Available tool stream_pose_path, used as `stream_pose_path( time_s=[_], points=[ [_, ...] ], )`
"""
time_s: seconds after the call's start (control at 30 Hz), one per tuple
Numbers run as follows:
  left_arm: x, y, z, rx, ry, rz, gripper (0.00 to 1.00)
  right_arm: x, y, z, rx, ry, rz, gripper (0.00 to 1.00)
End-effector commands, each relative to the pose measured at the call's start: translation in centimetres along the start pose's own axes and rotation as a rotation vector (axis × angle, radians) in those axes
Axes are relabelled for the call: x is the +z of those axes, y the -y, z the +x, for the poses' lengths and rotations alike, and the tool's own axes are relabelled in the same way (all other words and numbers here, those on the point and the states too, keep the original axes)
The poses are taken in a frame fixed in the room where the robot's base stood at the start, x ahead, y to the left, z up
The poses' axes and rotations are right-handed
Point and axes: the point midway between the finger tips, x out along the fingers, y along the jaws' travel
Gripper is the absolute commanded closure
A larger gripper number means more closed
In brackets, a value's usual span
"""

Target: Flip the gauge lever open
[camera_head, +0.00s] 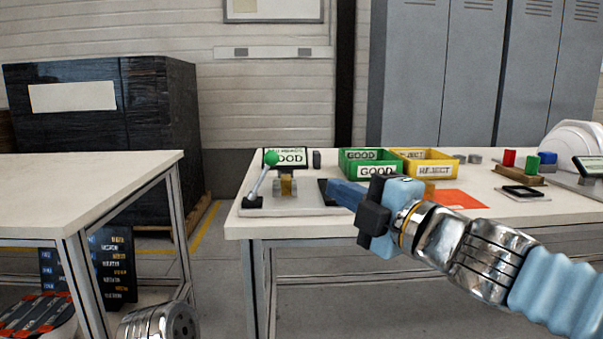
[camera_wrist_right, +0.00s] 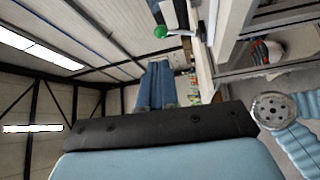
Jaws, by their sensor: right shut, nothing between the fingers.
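The gauge lever (camera_head: 261,180) stands at the left end of the far table, a metal rod with a green knob on top. It slants up and to the right from a dark pivot on a pale base plate (camera_head: 300,211). The green knob (camera_wrist_right: 160,32) also shows in the right wrist view, beyond and above the fingertips. My right gripper (camera_head: 334,190) is shut and empty, its blue fingers pointing left over the right part of the gauge. It appears apart from the lever. My left gripper is not in view.
A display reading GOOD (camera_head: 290,158) stands behind the lever. A green bin (camera_head: 378,170) and a yellow bin (camera_head: 427,169) are behind my right gripper. An orange mat (camera_head: 457,199) lies to the right. Another table (camera_head: 80,185) stands at left, across a gap.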

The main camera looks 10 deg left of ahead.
Motion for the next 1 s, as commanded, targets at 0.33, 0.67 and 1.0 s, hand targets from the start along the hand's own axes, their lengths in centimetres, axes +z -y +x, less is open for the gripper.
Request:
stream_pose_path(
  time_s=[0.33, 0.67, 1.0],
  points=[
    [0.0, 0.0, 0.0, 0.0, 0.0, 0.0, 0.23, 0.1, 0.1, 0.5, -0.003, 0.001, 0.004, 1.0],
    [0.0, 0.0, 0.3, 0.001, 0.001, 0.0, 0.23, 0.1, 0.2, 6.4, -0.005, 0.001, 0.004, 1.0],
    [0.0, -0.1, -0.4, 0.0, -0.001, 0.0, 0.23, 0.1, 0.1, 12.6, -0.004, 0.001, 0.004, 1.0]
  ],
)
